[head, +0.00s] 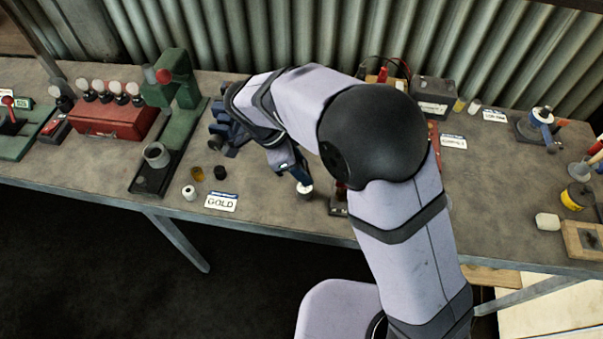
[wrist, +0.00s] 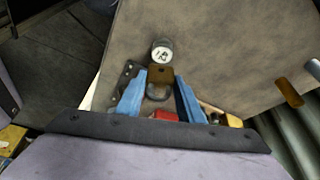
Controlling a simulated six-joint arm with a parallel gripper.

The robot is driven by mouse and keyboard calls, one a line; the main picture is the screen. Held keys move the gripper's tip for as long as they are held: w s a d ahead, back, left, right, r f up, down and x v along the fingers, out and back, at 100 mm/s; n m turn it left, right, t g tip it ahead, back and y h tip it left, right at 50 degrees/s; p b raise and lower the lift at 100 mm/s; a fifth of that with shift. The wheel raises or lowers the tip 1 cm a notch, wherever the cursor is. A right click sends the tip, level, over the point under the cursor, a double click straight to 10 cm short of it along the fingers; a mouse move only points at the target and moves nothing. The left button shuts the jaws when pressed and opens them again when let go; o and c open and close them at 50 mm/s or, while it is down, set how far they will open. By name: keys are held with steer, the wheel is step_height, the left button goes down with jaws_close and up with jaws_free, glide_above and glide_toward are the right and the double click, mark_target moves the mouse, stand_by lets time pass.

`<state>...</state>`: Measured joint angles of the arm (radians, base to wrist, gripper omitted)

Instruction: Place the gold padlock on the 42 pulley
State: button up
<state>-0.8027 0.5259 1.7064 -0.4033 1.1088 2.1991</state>
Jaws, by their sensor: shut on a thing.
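My gripper (head: 297,180) is low over the middle of the bench, its blue fingers pointing down. In the wrist view my gripper (wrist: 161,74) is shut on the gold padlock (wrist: 160,74), a brownish-gold body with its grey shackle (wrist: 157,92) between the fingers. Just beyond the padlock is a round piece with a white marked face (wrist: 162,54), seemingly the 42 pulley; its marking is too small to read surely. A white-topped round piece (head: 305,187) shows below the fingertips in the head view. I cannot tell whether padlock and pulley touch. The padlock is not clear in the head view.
A white GOLD card (head: 221,202) lies left of my gripper, near a small white roll (head: 189,193) and a black cap (head: 220,172). A green press (head: 175,85) and red box (head: 113,118) stand farther left. A battery (head: 436,98) stands behind right.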

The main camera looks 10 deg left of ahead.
steer(key=shift+f+p, duration=0.6)
steer(key=shift+f, duration=1.25)
steer(key=shift+f, duration=0.15)
steer(key=o, duration=1.1)
steer(key=shift+r, duration=0.25)
steer(key=shift+a+r, duration=0.2)
steer(key=b+v, duration=0.4)
steer(key=v, duration=0.7)
steer(key=shift+r, duration=0.25)
